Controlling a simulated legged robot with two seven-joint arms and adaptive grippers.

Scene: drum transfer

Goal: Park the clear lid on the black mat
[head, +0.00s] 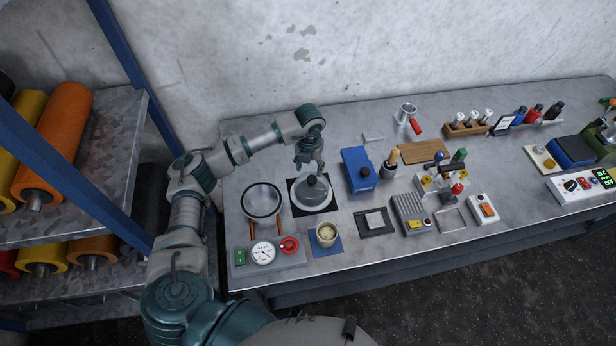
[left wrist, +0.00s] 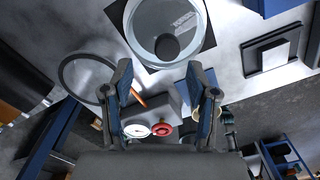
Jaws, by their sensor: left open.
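The clear lid (head: 320,198), a round see-through disc with a dark knob, lies on the black mat (head: 297,212) at the left part of the bench. In the left wrist view, the lid (left wrist: 190,20) fills the top middle, with a corner of the mat (left wrist: 117,12) showing beside it. My left gripper (head: 311,166) is just above and behind the knob in the head view. Its fingers (left wrist: 160,78) are spread in the left wrist view with nothing between them. The lid appears apart from the fingers. My right gripper is not in view.
A blue box (head: 358,170) stands to the right. In front are a gauge panel (head: 263,253) with a red knob and a beige cup (head: 326,235) on a blue mat. The bench behind the mat is mostly clear.

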